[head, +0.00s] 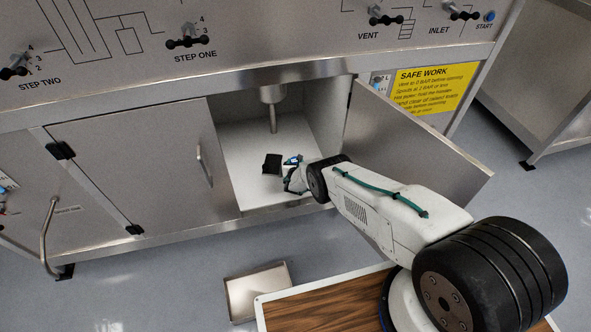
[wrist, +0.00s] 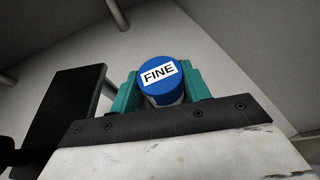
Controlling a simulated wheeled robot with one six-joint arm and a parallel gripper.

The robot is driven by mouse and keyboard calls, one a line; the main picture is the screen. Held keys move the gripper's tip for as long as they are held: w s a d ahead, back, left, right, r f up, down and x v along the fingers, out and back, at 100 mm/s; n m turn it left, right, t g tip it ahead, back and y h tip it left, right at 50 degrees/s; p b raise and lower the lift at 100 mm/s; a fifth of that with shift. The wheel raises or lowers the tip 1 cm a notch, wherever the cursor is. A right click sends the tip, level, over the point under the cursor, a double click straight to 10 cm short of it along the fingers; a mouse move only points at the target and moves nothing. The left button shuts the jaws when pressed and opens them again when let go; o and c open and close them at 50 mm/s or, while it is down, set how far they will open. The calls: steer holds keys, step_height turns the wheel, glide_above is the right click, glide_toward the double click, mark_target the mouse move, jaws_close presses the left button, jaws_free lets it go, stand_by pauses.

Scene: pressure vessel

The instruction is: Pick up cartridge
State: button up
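The cartridge (wrist: 160,76) has a round blue cap with a white label reading "FINE". In the wrist view its cap sits between the two green fingers of my gripper (wrist: 160,92), which press close on both sides of it. Its lower body is mostly hidden by the gripper. In the head view the blue cap (head: 293,160) shows small at the end of my gripper (head: 290,170), inside the open cabinet. Whether the cartridge touches the cabinet floor cannot be told.
A black block (head: 272,163) stands just left of my gripper, and a pipe (head: 273,118) hangs above it. A metal tray (head: 258,291) lies on the floor in front.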

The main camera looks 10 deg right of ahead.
steer(key=shift+c, duration=0.5)
steer(key=shift+r, duration=0.1)
steer(key=shift+w+r, duration=0.15)
steer(key=shift+r, duration=4.75)
